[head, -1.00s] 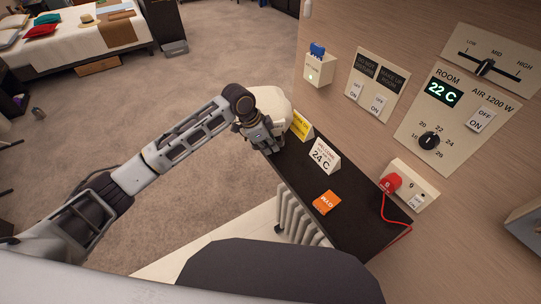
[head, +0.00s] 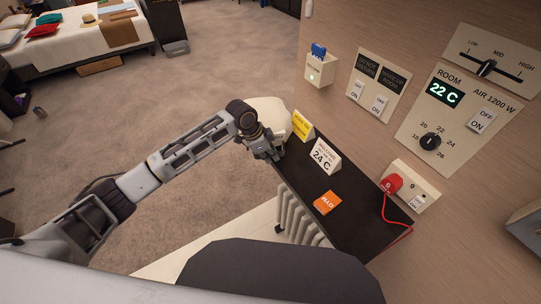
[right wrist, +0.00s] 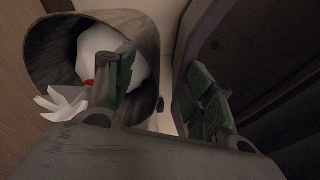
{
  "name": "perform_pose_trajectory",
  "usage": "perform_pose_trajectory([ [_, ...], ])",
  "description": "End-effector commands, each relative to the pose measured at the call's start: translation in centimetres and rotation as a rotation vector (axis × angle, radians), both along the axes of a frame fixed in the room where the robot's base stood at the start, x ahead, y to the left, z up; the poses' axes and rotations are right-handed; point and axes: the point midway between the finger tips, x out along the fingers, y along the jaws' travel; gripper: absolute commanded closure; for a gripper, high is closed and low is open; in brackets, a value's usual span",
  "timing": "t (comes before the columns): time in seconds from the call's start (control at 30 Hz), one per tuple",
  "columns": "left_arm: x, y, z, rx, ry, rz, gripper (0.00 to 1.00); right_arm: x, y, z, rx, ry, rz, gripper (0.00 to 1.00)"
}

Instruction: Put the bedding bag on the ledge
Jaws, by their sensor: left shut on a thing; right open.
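The bedding bag looks like the cream, rounded bundle (head: 272,110) at the far end of the dark ledge (head: 358,220) in the head view. My left gripper (head: 267,150) is shut on it, beside the ledge's far left edge. The arm and gripper hide part of the bag, and I cannot tell whether it touches the ledge. My right gripper (right wrist: 162,92) is open, with its green pads apart and nothing between them in the right wrist view.
The ledge bears a yellow card (head: 302,125), a white "24 C" sign (head: 325,157) and an orange packet (head: 327,202). A red plug (head: 392,183) with a cord is on the wall. A bin (right wrist: 55,40) with white litter is by my right gripper.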

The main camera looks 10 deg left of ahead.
Motion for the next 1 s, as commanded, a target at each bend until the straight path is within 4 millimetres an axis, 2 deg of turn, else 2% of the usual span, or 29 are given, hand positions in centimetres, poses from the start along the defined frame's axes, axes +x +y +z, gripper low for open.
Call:
perform_pose_trajectory([
  [0.13, 0.1, -0.1, 0.2, -0.002, -0.004, -0.001, 1.0, 0.7, -0.1, 0.1, 0.0, -0.008, 0.0, 0.46],
  [0.37, 0.1, -0.1, 0.0, -0.001, -0.003, -0.001, 1.0, 0.4, -0.6, 0.1, -0.006, -0.004, 0.002, 0.46],
  [0.4, 0.0, 0.0, -0.2, 0.0, 0.001, -0.001, 0.9, 0.2, -0.7, 0.2, -0.008, -0.003, 0.002, 0.46],
  [0.57, 0.0, 0.0, -0.2, 0.0, 0.0, -0.001, 0.7, -0.6, -0.9, 0.1, -0.01, 0.005, 0.003, 0.46],
  [0.8, 0.0, 0.0, -0.2, 0.0, 0.0, -0.001, 0.7, -1.4, -0.8, 0.0, -0.009, 0.015, 0.002, 0.46],
  [1.0, 0.0, 0.0, 0.1, 0.0, -0.001, -0.001, 0.7, -1.2, -0.4, -0.1, -0.004, 0.013, 0.001, 0.46],
])
